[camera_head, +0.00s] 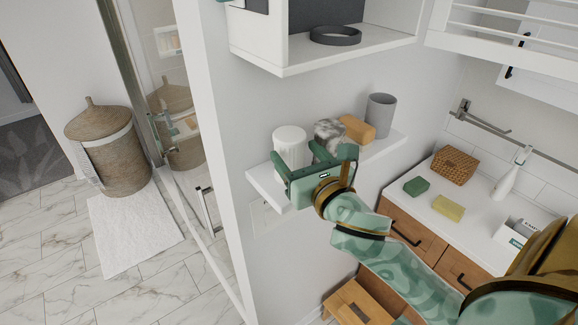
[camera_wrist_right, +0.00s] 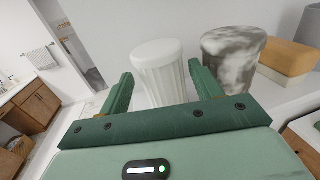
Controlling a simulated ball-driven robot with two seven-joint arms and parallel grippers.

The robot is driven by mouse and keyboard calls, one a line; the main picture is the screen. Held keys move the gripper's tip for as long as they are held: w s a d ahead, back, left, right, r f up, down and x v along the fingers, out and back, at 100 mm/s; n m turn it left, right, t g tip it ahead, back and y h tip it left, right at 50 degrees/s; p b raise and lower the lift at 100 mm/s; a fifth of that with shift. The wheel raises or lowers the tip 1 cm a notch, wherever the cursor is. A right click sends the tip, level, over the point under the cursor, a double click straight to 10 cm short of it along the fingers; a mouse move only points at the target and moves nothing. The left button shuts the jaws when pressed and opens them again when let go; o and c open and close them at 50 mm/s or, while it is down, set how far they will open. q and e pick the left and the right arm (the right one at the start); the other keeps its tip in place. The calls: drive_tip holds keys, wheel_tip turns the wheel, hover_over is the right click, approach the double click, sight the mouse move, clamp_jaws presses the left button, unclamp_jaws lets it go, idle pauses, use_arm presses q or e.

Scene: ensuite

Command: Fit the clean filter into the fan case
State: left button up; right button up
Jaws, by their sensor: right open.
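A white ribbed cylinder (camera_head: 289,139), which looks like the filter, stands upright on a white wall shelf (camera_head: 376,147). It also shows in the right wrist view (camera_wrist_right: 161,72). My right gripper (camera_head: 294,152) is open and empty in front of it. In the right wrist view, one finger is to each side of the cylinder's lower part; I cannot tell whether they touch it. I cannot clearly make out a fan case. A dark ring (camera_head: 335,36) lies in an open white cabinet above, cut off by the top edge. My left gripper is not clearly seen.
A marbled cup (camera_head: 328,132) stands close right of the cylinder, then a tan block (camera_head: 357,129) and a grey cup (camera_head: 381,116). The cabinet (camera_head: 283,68) overhangs the shelf. A counter at right holds soaps and a wicker box (camera_head: 455,166). Floor at left is mostly clear.

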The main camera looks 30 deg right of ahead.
drive_tip(key=w, duration=0.3)
drive_tip(key=w+p, duration=0.1)
drive_tip(key=w, duration=0.1)
drive_tip(key=shift+w+d+r, duration=0.1)
drive_tip(key=shift+w+d, duration=0.05)
drive_tip(key=shift+d, duration=0.15)
drive_tip(key=shift+w, duration=0.4)
drive_tip(key=shift+s, duration=0.15)
drive_tip(key=c, duration=0.7)
drive_tip(key=shift+o, duration=0.3)
